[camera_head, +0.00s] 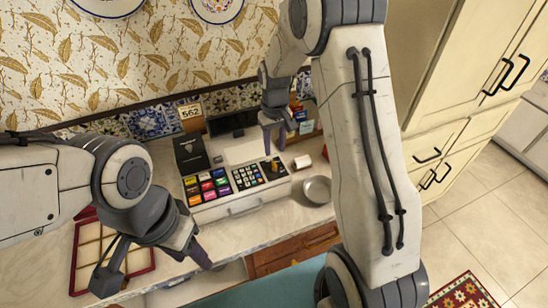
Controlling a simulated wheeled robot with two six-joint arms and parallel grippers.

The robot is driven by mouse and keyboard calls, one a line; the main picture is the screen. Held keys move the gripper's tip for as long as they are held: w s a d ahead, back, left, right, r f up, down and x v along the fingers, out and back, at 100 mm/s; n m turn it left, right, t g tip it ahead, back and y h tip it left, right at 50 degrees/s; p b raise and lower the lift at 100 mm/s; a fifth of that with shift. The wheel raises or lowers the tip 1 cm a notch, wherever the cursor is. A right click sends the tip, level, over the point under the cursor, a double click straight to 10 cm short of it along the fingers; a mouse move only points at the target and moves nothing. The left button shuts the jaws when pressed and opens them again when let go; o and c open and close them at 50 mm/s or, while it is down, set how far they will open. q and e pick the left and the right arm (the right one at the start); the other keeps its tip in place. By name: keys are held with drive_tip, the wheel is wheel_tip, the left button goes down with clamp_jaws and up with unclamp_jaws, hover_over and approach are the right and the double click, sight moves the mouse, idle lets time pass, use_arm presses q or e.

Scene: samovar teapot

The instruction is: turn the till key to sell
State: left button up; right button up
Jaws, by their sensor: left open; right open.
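The till (240,205) stands on the counter, with coloured keys on its left, a dark number pad on its right and a drawer front below. A small yellowish piece (275,166) sits at the right end of its key panel; it may be the till key, but it is too small to tell its position. My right gripper (274,147) is open, pointing down just above that piece, with a visible gap between its fingers. My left gripper (153,268) is open and empty, low at the left near the counter's front edge.
A metal bowl (317,190) and a white roll (302,162) are right of the till. A black box (190,153), a dark screen (233,125) and a 562 sign (191,112) stand behind. A red-rimmed tray (76,262) lies at left.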

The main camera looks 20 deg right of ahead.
sight(275, 164)
wheel_tip(275, 164, down, 7)
drive_tip(key=shift+r+p, duration=0.1)
drive_tip(key=shift+p, duration=0.6)
clamp_jaws()
